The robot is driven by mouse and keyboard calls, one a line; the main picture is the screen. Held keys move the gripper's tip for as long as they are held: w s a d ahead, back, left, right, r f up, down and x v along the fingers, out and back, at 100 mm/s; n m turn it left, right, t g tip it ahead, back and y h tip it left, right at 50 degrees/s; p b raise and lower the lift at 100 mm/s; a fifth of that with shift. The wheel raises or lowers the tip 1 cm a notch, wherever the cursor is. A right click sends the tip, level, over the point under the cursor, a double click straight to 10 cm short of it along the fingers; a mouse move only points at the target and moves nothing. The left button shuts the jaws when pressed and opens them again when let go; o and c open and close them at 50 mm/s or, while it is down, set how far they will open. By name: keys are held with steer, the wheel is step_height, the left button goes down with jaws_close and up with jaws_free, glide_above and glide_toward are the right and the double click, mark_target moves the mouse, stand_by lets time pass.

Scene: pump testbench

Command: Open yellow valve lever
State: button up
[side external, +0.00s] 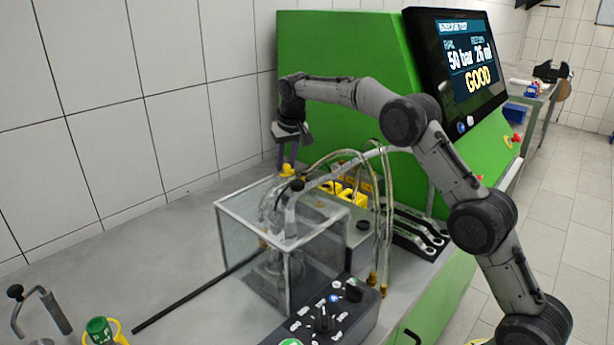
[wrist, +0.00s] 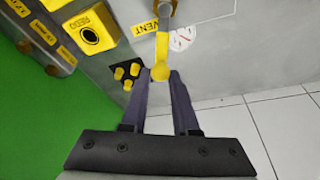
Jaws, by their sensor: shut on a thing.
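The yellow valve lever (wrist: 162,48) shows at the top centre of the wrist view, below a grey metal fitting, with a rounded yellow knob at its end. My gripper (wrist: 160,76) has its two dark purple fingers on either side of that knob and is shut on it. In the side external view my gripper (side external: 287,164) points down behind the clear box, with a bit of the yellow lever (side external: 287,171) showing at its fingertips. The lever's pivot is hard to make out there.
A clear tank (side external: 250,250) stands in front of my gripper, with curved hoses (side external: 375,215) to its right. The green machine (side external: 330,70) rises behind, its screen (side external: 465,60) reading GOOD. A yellow REDO button (wrist: 90,35) and a VENT label (wrist: 147,27) sit near the lever.

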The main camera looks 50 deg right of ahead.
steer(key=shift+a, duration=0.1)
steer(key=shift+w+a, duration=0.1)
steer(key=shift+a, duration=0.8)
steer(key=shift+r, duration=0.1)
steer(key=o, duration=1.5)
steer(key=shift+c, duration=0.2)
steer(key=shift+r, duration=2.95)
